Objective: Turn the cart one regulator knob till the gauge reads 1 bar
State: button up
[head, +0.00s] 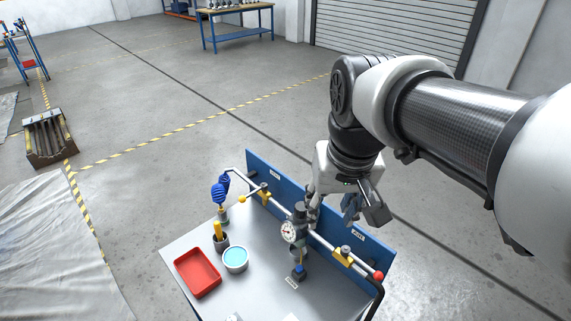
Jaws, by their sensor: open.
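The cart (183,262) has a grey top and a blue back panel. On its pipe sits the regulator, with a dark round knob (300,208) on top. The white-faced gauge (288,232) is on the regulator's front; its needle is too small to read. My gripper (335,207) is open, pointing down at the panel's top edge, just right of the knob. One finger looks close to the knob; I cannot tell whether it touches. The arm covers part of the panel behind.
A red tray (197,272), a cyan-filled cup (235,260) and a dark holder (221,241) stand on the cart top. Open floor surrounds the cart.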

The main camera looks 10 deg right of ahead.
jog(key=w+r+g+p, duration=0.1)
jog(key=w+p, duration=0.2)
jog(key=w, duration=0.8)
jog(key=m+g+p, duration=0.2)
jog(key=p, duration=0.1)
send_near(302, 206)
notch_tip(302, 206, down, 9)
jog(key=b, duration=0.3)
jog(key=shift+s+f, duration=0.1)
jog(key=shift+s, duration=0.05)
jog(key=c, duration=0.8)
jog(key=shift+o, duration=0.2)
jog(key=shift+m, duration=1.1)
jog(key=o, duration=0.8)
jog(key=shift+c, duration=0.2)
